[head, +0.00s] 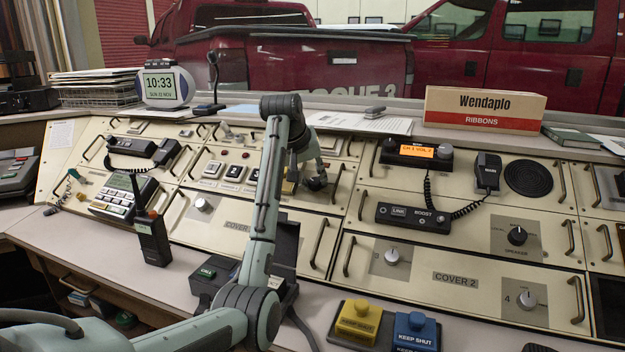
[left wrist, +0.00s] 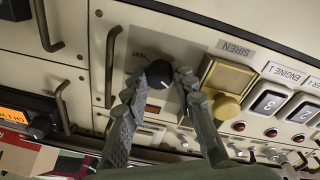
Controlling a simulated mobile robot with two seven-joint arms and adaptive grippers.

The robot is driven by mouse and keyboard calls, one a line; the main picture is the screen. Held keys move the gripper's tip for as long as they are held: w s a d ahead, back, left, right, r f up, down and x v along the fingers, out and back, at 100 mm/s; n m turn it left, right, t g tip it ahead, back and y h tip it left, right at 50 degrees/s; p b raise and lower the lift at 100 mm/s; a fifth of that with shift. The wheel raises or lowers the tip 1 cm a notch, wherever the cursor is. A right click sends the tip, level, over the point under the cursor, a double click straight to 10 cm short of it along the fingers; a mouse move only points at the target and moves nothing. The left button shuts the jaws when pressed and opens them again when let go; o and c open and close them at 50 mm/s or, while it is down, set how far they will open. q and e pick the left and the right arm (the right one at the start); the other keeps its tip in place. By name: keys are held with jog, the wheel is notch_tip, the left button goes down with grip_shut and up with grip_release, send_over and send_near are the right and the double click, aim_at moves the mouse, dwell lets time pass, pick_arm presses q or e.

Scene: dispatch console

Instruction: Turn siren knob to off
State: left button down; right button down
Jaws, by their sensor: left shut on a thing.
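The siren knob (left wrist: 159,73) is a round black knob with a small white mark, on a grey plate of the console panel. In the left wrist view my left gripper (left wrist: 160,80) has one fingertip on each side of it and is shut on it. A SIREN label (left wrist: 236,47) and a square yellow button (left wrist: 226,74) are to the right of the knob. The off marking cannot be read. My right gripper is not in view.
Handles (head: 335,183) stand out from the panels around the gripper. A black handheld radio (head: 152,238) stands on the desk at left. Yellow (head: 357,322) and blue (head: 415,330) blocks stand at the front. A radio unit with an orange display (head: 416,152) is to the right.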

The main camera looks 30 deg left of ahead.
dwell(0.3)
pick_arm(q)
jog(key=c, duration=1.2)
grip_release()
jog(key=shift+r, duration=0.1)
jog(key=v, duration=0.7)
jog(key=shift+s+r, duration=0.1)
jog(key=shift+s, duration=0.1)
